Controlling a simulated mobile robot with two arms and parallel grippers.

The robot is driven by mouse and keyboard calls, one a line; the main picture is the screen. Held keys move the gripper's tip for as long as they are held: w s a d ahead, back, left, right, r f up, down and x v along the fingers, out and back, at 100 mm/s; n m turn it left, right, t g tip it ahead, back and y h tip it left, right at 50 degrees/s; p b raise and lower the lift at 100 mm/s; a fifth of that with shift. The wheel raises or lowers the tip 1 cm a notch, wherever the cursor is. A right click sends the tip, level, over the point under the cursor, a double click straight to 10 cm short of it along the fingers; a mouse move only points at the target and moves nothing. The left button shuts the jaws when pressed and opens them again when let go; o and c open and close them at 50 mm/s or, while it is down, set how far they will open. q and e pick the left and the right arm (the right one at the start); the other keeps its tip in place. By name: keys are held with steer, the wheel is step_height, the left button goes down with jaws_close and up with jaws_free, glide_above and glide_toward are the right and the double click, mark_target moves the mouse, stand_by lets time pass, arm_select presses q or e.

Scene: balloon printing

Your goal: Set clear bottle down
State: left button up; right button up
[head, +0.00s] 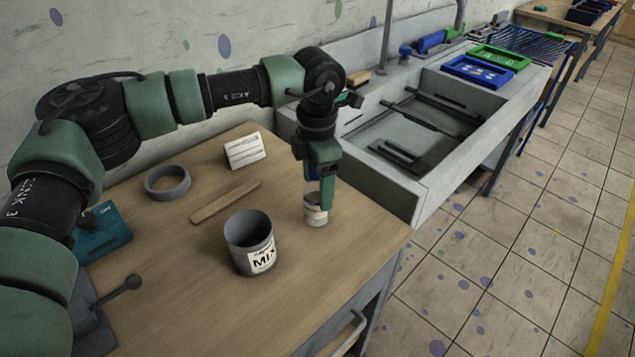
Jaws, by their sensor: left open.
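The clear bottle (315,213), small with a pale label, stands upright on the wooden table (350,290) near its right edge. My left gripper (319,196) points straight down over it, with its fingers around the bottle's upper part. The jaws are open, and the fingers hide the bottle's top. I cannot tell whether either finger touches it. My right gripper is not in the head view.
A grey cup marked MIX (250,243) stands left of the bottle. A sink (425,125) adjoins the table at the right.

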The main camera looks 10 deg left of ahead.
arm_select(q)
step_height(320, 180, up, 11)
steer(key=shift+r+b, duration=0.1)
steer(key=shift+b, duration=0.75)
steer(key=shift+r, duration=0.5)
